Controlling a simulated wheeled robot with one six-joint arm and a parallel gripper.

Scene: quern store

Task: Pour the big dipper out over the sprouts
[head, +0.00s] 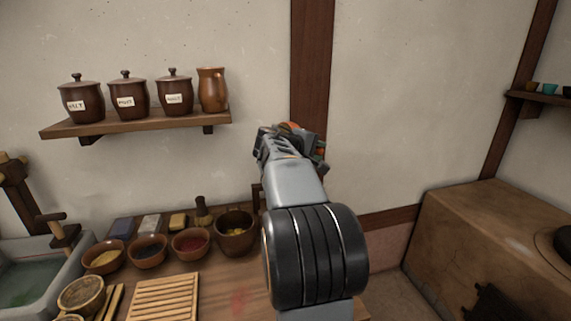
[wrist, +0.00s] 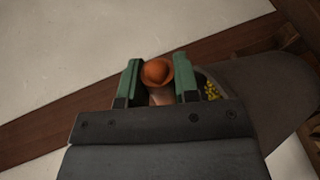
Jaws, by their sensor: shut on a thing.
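My gripper (head: 293,138) is raised in front of the wall post in the head view, mostly hidden behind my own arm. In the wrist view its green fingers (wrist: 159,72) are shut on an orange-brown round thing (wrist: 157,72), which I take to be the big dipper. A dark brown pot (head: 235,231) with yellow bits, perhaps the sprouts, stands on the counter left of and below my arm. Yellow bits (wrist: 211,90) also show right of the fingers in the wrist view.
Bowls of yellow (head: 104,258), dark (head: 148,250) and red (head: 191,244) stuff stand left of the pot. A slatted wooden board (head: 163,297) and round wooden vessels (head: 81,294) lie in front. A shelf (head: 140,124) holds labelled jars. A stove (head: 490,240) stands right.

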